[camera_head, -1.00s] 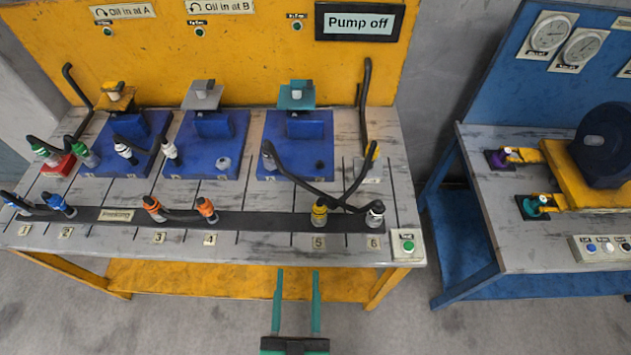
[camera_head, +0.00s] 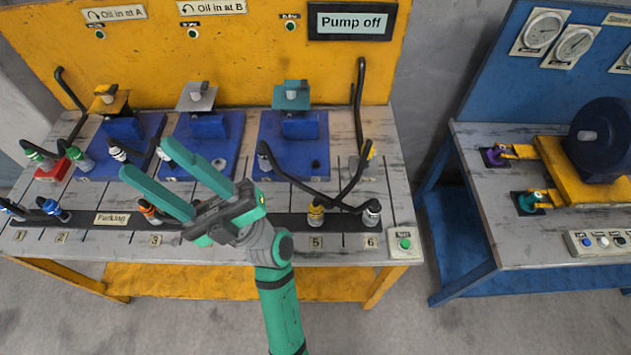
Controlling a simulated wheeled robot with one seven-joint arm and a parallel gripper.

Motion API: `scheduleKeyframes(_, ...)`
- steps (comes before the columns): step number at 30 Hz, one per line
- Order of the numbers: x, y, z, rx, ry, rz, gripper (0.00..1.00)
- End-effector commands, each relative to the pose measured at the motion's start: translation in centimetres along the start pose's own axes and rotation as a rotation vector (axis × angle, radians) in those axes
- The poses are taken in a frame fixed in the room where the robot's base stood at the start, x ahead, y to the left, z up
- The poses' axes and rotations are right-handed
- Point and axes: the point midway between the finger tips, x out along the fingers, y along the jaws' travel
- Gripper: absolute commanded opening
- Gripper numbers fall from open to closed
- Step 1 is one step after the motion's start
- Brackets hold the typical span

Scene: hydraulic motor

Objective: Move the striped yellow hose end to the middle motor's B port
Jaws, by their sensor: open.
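The middle motor (camera_head: 196,97) has a grey top and stands on a blue plate (camera_head: 228,130). An empty round port (camera_head: 219,164) shows at that plate's front right; its letter is too small to read. A yellow hose end (camera_head: 316,213) stands upright at parking place 5. My green gripper (camera_head: 146,160) is open and empty, reaching left over the parking strip, and hides the middle plate's front left port.
White-banded hose ends stand at place 6 (camera_head: 372,212) and on the right motor's plate (camera_head: 264,158). An orange end (camera_head: 149,211) stands at place 3; place 4 is hidden by my gripper. A green-button box (camera_head: 404,243) sits at the front right corner.

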Motion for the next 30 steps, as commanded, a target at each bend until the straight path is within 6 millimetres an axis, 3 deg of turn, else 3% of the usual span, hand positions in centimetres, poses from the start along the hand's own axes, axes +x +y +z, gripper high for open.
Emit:
scheduleKeyframes(6,3.0,-3.6,-1.1,-0.041,0.179,-0.289,0.47)
scheduleKeyframes(14,2.5,-8.7,-0.9,-0.079,0.311,-0.681,0.47)
scheduleKeyframes(20,-0.9,-11.6,0.7,-0.104,0.351,-1.012,0.47)
scheduleKeyframes(24,-4.4,-12.6,2.6,-0.119,0.343,-1.257,0.47)
scheduleKeyframes(30,-10.8,-11.8,6.0,-0.135,0.279,-1.615,0.47)
